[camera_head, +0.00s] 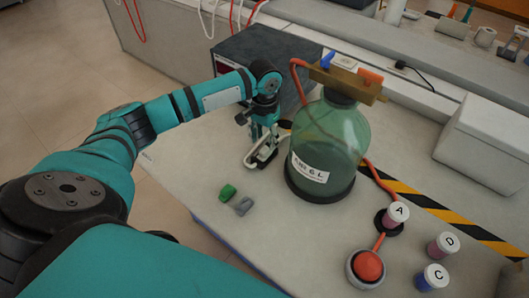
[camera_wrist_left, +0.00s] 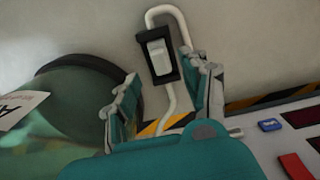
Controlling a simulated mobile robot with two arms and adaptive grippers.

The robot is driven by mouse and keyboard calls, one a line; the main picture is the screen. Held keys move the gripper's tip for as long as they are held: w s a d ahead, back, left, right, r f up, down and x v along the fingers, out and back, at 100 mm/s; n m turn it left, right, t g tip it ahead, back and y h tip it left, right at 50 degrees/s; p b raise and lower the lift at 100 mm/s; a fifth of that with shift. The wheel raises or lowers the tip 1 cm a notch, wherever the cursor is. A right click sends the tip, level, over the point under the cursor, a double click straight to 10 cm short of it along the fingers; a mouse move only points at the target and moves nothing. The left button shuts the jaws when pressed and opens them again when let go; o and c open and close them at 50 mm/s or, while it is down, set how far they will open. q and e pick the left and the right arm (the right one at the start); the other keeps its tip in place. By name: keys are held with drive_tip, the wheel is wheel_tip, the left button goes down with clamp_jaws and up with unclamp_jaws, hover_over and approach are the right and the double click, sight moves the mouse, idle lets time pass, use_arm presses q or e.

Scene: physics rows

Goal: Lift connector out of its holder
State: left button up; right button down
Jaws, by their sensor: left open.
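A white, block-shaped piece that looks like the connector (camera_wrist_left: 157,58) sits in a dark rectangular holder (camera_wrist_left: 176,68), with a white cable looping behind it and down. In the head view the connector (camera_head: 264,154) is small and partly hidden by my gripper, beside the green jar. My left gripper (camera_wrist_left: 165,76) is open, with one finger on each side of the holder in the wrist view. I cannot tell whether the fingers touch it. In the head view the left gripper (camera_head: 262,130) points down above the holder. My right gripper is out of view.
A large green jar (camera_head: 329,140) with a wooden top stands close to the right of the gripper. A dark box (camera_head: 262,48) is behind. Green (camera_head: 227,193) and grey (camera_head: 243,206) pieces lie in front. Lidded cups and a red button (camera_head: 369,265) are at the right front.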

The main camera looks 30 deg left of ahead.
sight(265, 149)
use_arm(q)
wheel_tip(265, 149, down, 4)
drive_tip(key=shift+r, duration=0.1)
drive_tip(key=shift+f, duration=0.25)
clamp_jaws()
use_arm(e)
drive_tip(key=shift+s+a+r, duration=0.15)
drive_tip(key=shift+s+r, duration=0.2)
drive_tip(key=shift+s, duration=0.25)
